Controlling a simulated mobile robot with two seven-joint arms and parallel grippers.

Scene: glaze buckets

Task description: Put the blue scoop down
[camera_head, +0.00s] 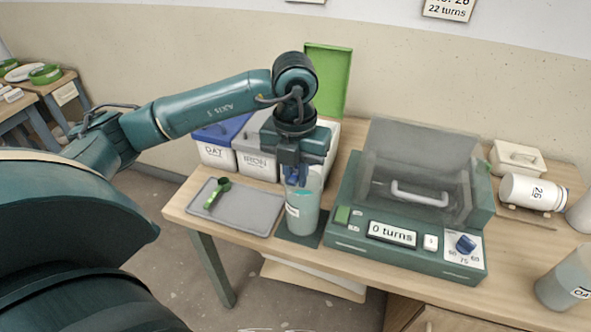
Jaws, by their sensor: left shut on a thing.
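My left gripper (297,168) points straight down and is shut on a blue thing, the blue scoop (298,180), of which only a small part shows between the fingers. It is over the mouth of a translucent grey-blue jar (303,213), and the scoop's lower part appears to be inside the jar. The jar stands upright on a dark green mat (313,240). A grey tray (258,214) to the left holds a green scoop (215,194) at its left side. The right gripper is out of view.
Behind stand a blue-lidded bin (216,154), a grey-lidded "IRON" bin (256,164) and a raised green lid (328,75). Right of the jar is a green machine (410,240) reading "0 turns". A white jar (532,192) lies at right. The tray's right half is clear.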

